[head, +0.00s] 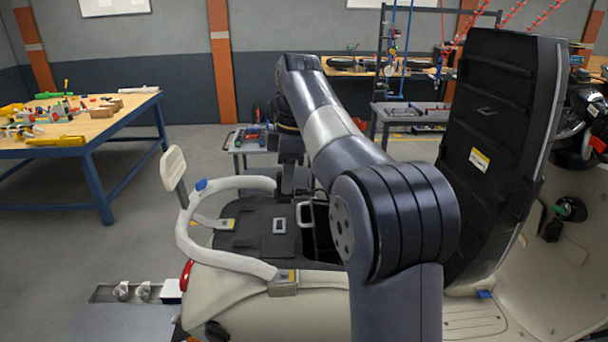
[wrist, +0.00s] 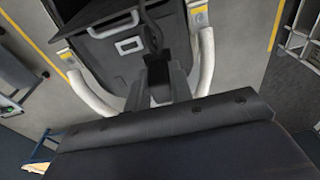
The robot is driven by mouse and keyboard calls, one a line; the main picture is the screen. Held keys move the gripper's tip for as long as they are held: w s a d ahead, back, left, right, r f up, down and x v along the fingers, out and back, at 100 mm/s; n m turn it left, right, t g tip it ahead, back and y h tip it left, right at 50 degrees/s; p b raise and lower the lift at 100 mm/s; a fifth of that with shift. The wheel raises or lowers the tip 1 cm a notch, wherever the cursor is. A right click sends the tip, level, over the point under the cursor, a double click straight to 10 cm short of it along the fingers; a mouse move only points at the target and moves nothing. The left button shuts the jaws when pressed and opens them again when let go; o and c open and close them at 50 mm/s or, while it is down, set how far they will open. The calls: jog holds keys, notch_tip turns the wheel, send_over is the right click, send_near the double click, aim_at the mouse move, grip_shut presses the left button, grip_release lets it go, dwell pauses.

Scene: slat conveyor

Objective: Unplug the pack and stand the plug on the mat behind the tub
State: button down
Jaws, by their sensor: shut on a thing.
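A scooter stands with its seat raised, and its dark tub (head: 322,240) is open. A pale loop handle (head: 305,214), apparently the pack's, rises at the tub; it also shows in the wrist view (wrist: 115,27). A black mat (head: 243,238) with a grey square frame (head: 279,225) covers the deck behind the tub. My gripper (head: 292,190) is above the mat's far side, near the tub. In the wrist view my gripper (wrist: 160,92) is shut on a small dark thing, apparently the plug; its shape is mostly hidden. Its height above the mat is hard to tell.
A pale grab rail (head: 225,259) loops around the mat on both sides. The raised seat (head: 500,140) stands like a wall at the right. A backrest pad (head: 174,168) is at the rear.

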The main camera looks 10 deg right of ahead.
jog(key=shift+a, duration=1.1)
jog(key=shift+f, duration=0.1)
jog(key=shift+f+b, duration=2.95)
jog(key=shift+f, duration=2)
jog(key=shift+f+b, duration=0.65)
jog(key=shift+f, duration=0.5)
jog(key=c, duration=1.2)
grip_release()
jog(key=shift+o, duration=0.2)
jog(key=r, duration=0.3)
jog(key=d+r+p, duration=0.1)
jog(key=r, duration=0.6)
jog(key=shift+s+d+r, duration=0.1)
jog(key=shift+d+r, duration=0.1)
jog(key=shift+r, duration=0.2)
